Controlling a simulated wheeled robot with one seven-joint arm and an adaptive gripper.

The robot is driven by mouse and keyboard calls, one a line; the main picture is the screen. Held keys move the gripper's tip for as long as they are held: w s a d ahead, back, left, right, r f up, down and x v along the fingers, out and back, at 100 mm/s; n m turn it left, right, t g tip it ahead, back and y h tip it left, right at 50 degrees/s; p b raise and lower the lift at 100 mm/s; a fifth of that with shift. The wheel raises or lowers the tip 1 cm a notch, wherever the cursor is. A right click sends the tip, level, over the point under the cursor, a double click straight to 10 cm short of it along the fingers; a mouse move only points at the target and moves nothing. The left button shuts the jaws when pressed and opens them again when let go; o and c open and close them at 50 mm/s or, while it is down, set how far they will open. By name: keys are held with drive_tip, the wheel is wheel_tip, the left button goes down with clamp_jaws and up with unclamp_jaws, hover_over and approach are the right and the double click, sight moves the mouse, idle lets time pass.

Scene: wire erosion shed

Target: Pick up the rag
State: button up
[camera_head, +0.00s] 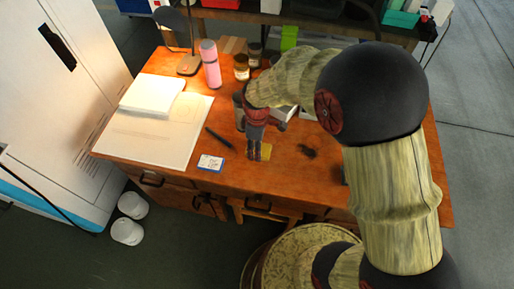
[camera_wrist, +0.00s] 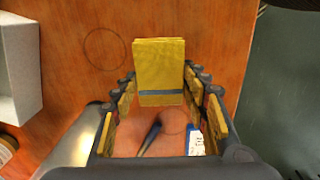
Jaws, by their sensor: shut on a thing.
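The rag is a yellow folded cloth with a grey-blue stripe (camera_wrist: 160,72), seen at the top middle of the wrist view. My gripper (camera_head: 257,148) points down over the desk. In the wrist view, my gripper (camera_wrist: 161,88) has its yellow-padded fingers on both sides of the rag, shut on it. I cannot tell whether the rag still touches the desk.
A dark pen (camera_head: 218,138) and a blue-white card (camera_head: 210,162) lie left of my gripper. A white box (camera_wrist: 20,70) is close by in the wrist view.

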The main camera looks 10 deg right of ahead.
drive_tip(key=s+d+r+p, duration=0.1)
drive_tip(key=s+r+p, duration=0.4)
drive_tip(key=s+r, duration=0.6)
drive_tip(key=shift+s+d, duration=0.35)
drive_tip(key=shift+s, duration=1.1)
drive_tip(key=o, duration=0.5)
drive_tip(key=c, duration=0.4)
drive_tip(key=shift+c, duration=0.3)
drive_tip(key=shift+w, duration=0.1)
